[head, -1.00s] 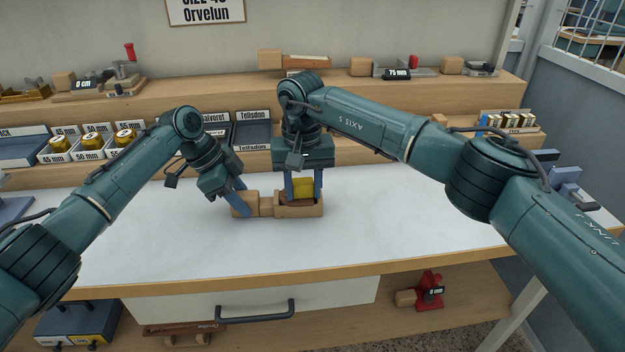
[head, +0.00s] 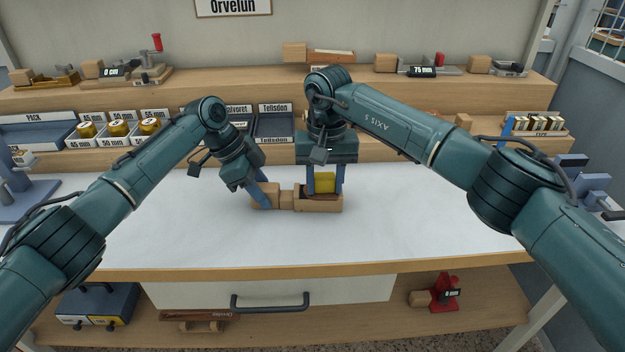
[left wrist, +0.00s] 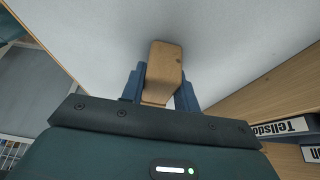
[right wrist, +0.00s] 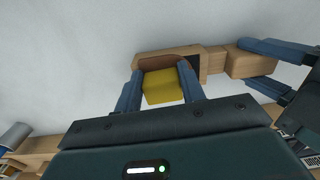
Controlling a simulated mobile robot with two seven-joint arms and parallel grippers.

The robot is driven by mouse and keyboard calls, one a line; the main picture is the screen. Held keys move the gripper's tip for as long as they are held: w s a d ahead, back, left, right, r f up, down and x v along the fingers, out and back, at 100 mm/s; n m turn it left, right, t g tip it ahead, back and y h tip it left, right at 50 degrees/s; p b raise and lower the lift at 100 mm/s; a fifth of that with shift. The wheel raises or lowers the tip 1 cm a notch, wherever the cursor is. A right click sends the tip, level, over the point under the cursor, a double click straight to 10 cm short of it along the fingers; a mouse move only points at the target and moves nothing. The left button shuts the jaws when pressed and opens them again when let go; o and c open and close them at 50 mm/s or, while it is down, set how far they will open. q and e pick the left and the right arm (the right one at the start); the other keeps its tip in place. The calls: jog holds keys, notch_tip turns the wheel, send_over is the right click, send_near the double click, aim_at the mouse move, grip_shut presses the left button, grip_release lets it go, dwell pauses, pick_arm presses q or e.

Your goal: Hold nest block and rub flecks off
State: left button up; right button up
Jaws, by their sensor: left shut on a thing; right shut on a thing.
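The wooden nest block (head: 318,204) lies on the white worktop. It has a handle end at the left and a hollow at the right with a brown piece (right wrist: 165,62) in it. My left gripper (head: 264,197) is shut on the handle end, which also shows between its fingers in the left wrist view (left wrist: 163,70). My right gripper (head: 325,184) points down over the hollow, shut on a yellow block (right wrist: 162,88). The yellow block is at the brown piece; its underside is hidden, so I cannot tell whether they touch. No flecks can be made out.
The worktop (head: 420,220) is clear around the nest block. Behind it stand labelled bins with gold rolls (head: 118,128) and dark trays (head: 273,124). A shelf (head: 230,97) with tools is further back. A drawer handle (head: 270,303) is below the front edge.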

aim_at(303, 195)
pick_arm(q)
jog(key=shift+a, duration=0.1)
pick_arm(e)
jog(key=shift+d+f, duration=0.1)
jog(key=shift+d, duration=0.8)
jog(key=shift+w+a, duration=0.1)
jog(key=shift+a, duration=3)
jog(key=shift+d, duration=3.2)
notch_tip(303, 195, up, 8)
jog(key=shift+r, duration=0.25)
jog(key=shift+a, duration=0.1)
pick_arm(q)
jog(key=o, duration=1.1)
jog(key=shift+c, duration=0.2)
